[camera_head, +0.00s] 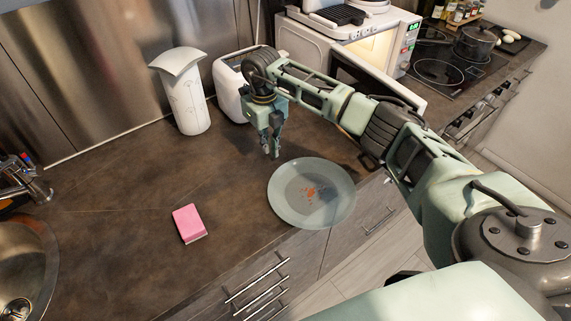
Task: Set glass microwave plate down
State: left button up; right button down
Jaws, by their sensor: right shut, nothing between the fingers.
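The round glass microwave plate (293,209) lies on the brown counter near its front edge, with orange-red bits in its middle. Its right front rim reaches about as far as the counter edge; I cannot tell whether it overhangs. My right gripper (273,154) points down just behind the plate's upper left rim. Its fingers are shut and empty, and they look apart from the plate. The microwave (345,42) stands at the back with its door open and its inside lit. My left gripper is not in view.
A pink sponge (189,223) lies left of the plate. A white jug-like container (184,95) and a white toaster (229,88) stand at the back. A sink (45,262) is at the left, a hob (437,72) with a pot at the right. The left-middle counter is clear.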

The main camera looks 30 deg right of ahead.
aim_at(286, 174)
jog(key=shift+s+d+p, duration=0.15)
jog(key=shift+s+p, duration=0.4)
jog(key=shift+s, duration=0.6)
jog(key=s, duration=0.2)
jog(key=s+p, duration=0.1)
jog(key=s, duration=0.1)
jog(key=s+p, duration=0.1)
jog(key=s, duration=0.1)
jog(key=shift+d, duration=0.25)
jog(key=shift+s+p, duration=0.35)
jog(key=shift+p, duration=0.25)
jog(key=shift+a+f+p, duration=0.1)
jog(key=shift+f+p, duration=0.2)
jog(key=shift+f, duration=0.05)
jog(key=shift+w+f+b, duration=0.15)
jog(key=shift+f+b, duration=0.4)
jog(key=shift+b, duration=0.05)
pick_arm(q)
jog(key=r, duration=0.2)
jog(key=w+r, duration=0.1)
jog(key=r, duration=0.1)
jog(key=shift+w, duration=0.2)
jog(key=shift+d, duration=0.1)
pick_arm(e)
jog(key=shift+f, duration=0.1)
